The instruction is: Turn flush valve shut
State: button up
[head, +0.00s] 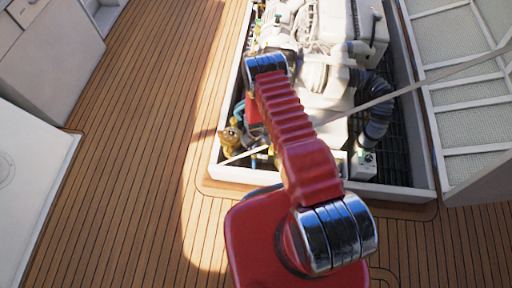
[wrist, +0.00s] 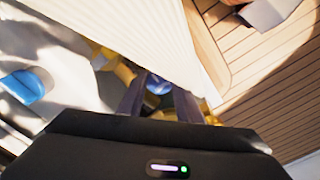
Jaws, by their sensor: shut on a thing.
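In the wrist view my gripper (wrist: 159,92) shows two dark fingers pointing into the hatch. It is shut on a small blue handle (wrist: 157,84), which shows between the fingertips and seems to belong to the flush valve. Yellow brass-coloured fittings (wrist: 122,73) lie beside and behind the fingers. The rest of the valve is hidden by the fingers and a pale panel. In the head view my red arm reaches over the hatch and hides the gripper and the handle. A brass fitting (head: 230,139) shows at the left inside edge of the hatch.
The white hatch frame (head: 305,187) surrounds the pale engine (head: 335,65). A thin pale bar (head: 420,88) slants across the hatch, passing by my arm. A pale ribbed panel (wrist: 150,35) lies close to the fingers. Wooden deck (head: 150,120) on the left is clear.

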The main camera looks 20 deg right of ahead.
jog(key=shift+m, duration=0.3)
jog(key=m, duration=0.3)
jog(key=shift+w+a, duration=0.1)
jog(key=m, duration=0.5)
jog(key=shift+m, duration=0.4)
jog(key=m, duration=0.5)
jog(key=shift+m, duration=1.7)
jog(key=o, duration=1)
jog(key=shift+o, duration=0.2)
jog(key=shift+r, duration=0.1)
